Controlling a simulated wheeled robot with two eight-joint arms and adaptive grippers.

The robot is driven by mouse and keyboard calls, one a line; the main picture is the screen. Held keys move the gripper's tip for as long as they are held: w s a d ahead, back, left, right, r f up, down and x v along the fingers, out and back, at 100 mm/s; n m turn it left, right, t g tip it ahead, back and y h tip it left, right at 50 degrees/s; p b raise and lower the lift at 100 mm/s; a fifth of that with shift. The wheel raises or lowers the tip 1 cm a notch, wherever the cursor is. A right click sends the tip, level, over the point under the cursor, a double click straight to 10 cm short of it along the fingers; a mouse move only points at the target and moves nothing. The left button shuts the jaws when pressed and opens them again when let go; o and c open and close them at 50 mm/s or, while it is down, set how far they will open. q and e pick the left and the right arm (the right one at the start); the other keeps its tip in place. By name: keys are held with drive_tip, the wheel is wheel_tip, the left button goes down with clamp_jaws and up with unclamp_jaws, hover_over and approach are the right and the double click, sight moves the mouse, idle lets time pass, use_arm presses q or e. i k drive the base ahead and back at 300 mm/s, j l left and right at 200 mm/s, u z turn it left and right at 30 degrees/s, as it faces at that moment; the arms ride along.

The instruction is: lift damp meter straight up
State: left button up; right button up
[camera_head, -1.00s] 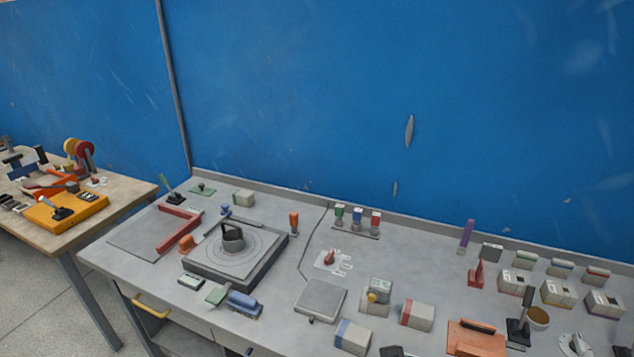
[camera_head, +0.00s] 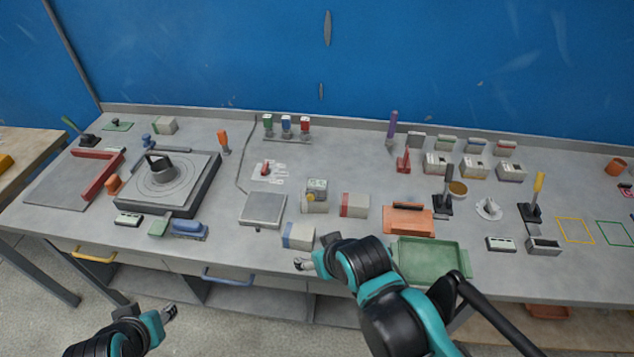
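I cannot tell for sure which item is the damp meter. My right gripper (camera_head: 301,264) is over the bench's front edge, just in front of a white box with a blue end (camera_head: 299,236). My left gripper (camera_head: 170,312) is low in front of the bench, away from everything. Both are too small to show whether they are open.
A turntable (camera_head: 200,195) and red square (camera_head: 100,175) fill the left. A grey plate (camera_head: 263,208) and red-ended box (camera_head: 354,205) flank the knobbed box. A green tray (camera_head: 465,265) sits by my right arm. Yellow and green outlined squares mark clear bench at the right.

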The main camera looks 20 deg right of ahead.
sight(319, 188)
drive_tip(key=i+j+z, duration=0.2)
drive_tip(key=j, duration=0.15)
drive_tip(key=i+j+z, duration=0.2)
drive_tip(key=j, duration=0.2)
drive_tip(key=i+j+z, duration=0.2)
drive_tip(key=j, duration=0.2)
drive_tip(key=k, duration=0.05)
